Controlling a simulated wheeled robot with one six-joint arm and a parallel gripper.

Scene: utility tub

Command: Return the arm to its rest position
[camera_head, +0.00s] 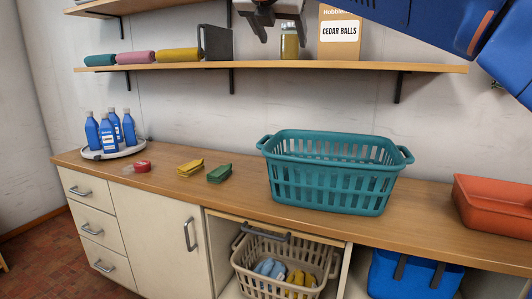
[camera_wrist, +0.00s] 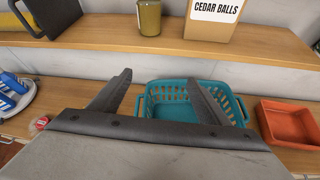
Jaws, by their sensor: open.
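My gripper (camera_head: 268,22) shows at the top of the head view, in front of the upper wall near the shelf. Only its lower end is in the picture. In the wrist view my gripper (camera_wrist: 160,98) has its two dark fingers spread wide apart, with nothing between them. A teal laundry basket (camera_head: 330,180) stands on the counter below it, and it also shows behind the fingers in the wrist view (camera_wrist: 185,88). The basket looks empty. My blue arm crosses the top right of the head view.
The counter (camera_head: 235,205) bears blue bottles (camera_head: 108,135) on a tray, folded cloths (camera_head: 219,174) and an orange tub (camera_head: 490,210).

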